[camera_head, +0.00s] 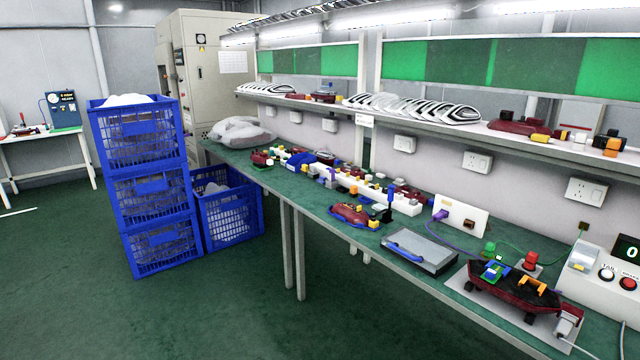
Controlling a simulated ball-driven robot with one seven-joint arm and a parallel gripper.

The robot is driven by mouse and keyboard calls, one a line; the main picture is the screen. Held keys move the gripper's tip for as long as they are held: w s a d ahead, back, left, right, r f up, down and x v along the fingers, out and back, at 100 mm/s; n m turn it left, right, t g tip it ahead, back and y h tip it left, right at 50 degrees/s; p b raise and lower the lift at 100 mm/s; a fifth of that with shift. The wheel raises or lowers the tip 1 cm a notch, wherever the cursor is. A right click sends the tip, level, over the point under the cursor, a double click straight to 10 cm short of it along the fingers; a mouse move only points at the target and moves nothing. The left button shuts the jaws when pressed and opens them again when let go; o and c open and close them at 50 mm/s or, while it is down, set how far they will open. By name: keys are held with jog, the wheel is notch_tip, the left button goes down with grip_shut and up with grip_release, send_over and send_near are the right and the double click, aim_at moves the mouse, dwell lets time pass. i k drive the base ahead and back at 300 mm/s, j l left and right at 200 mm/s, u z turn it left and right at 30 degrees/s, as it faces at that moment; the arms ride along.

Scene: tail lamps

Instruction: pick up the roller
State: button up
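No roller can be made out for certain. A small upright tool with a blue top and a dark lower end (389,204) stands on the green workbench (330,214), beside the white strip of parts; it may be the roller, but it is too small to tell. My gripper and arm are not in view.
A red lamp (352,214) and a grey flat case with a blue handle (420,250) lie near the bench's front edge. A dark red lamp assembly (510,287) sits farther right. Blue crates (150,190) are stacked at the left. The green floor in front is clear.

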aim_at(313, 171)
jog(key=i+j+u, duration=0.35)
jog(key=i+u, duration=0.3)
jog(key=i, duration=0.3)
jog(key=i+j+u, duration=0.1)
jog(key=i+u, duration=0.2)
jog(key=i, duration=1.55)
jog(key=i+z, duration=0.15)
jog(key=i, duration=0.7)
jog(key=i+j+z, duration=0.1)
jog(key=i, duration=0.75)
jog(key=j, duration=0.1)
